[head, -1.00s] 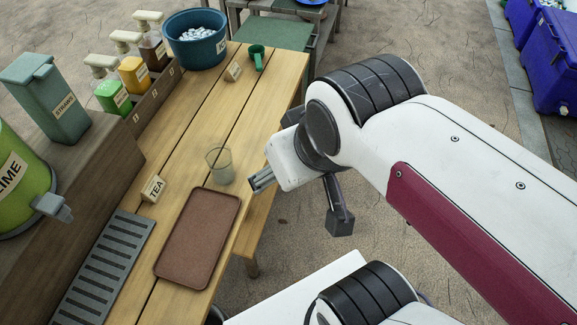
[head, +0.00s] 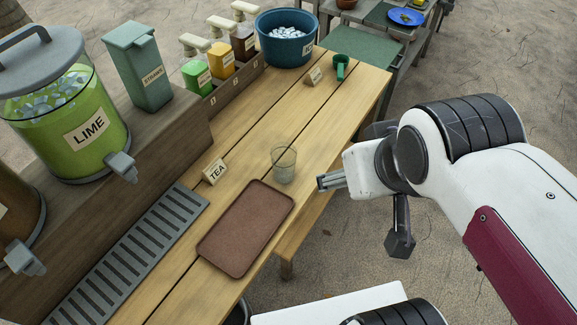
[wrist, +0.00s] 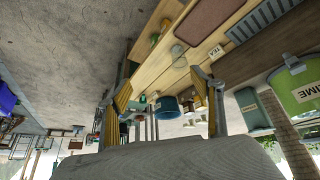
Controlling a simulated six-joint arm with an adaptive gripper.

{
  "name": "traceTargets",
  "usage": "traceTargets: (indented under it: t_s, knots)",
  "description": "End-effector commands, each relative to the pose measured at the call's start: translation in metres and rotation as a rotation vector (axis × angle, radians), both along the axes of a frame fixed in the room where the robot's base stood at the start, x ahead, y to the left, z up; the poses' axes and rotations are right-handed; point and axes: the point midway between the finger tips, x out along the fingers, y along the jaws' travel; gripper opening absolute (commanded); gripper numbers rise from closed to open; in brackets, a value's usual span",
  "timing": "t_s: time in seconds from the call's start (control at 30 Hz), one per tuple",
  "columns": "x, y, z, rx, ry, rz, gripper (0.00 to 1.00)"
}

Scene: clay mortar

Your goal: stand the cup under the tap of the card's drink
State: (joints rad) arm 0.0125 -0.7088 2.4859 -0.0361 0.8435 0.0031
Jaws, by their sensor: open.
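The clear, empty-looking cup (head: 284,165) stands upright on the wooden table, just beyond the brown tray's far corner; it also shows in the wrist view (wrist: 178,50). The card (head: 214,171) reads TEA and stands left of the cup. The lime dispenser (head: 75,125) has a grey tap (head: 123,166) facing the table. A brown dispenser (head: 15,215) is cut off at the left edge, its label unreadable; its tap (head: 25,260) shows. My gripper (head: 322,183) is right of the cup, apart from it. In the wrist view its fingers (wrist: 160,85) are spread and empty.
The brown tray (head: 245,230) lies in front of the cup. A slotted drip grate (head: 125,255) runs along the dispenser counter.

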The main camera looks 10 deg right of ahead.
Motion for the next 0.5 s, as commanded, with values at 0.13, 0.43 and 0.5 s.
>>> traceTargets:
  t_s: [0.13,0.43,0.5]
  knots:
    - [0.029,-0.015,0.005,-0.048,-0.037,-0.008,0.66]
    - [0.103,-0.050,0.018,-0.173,-0.144,0.010,0.66]
    - [0.121,-0.057,0.020,-0.200,-0.170,0.020,0.66]
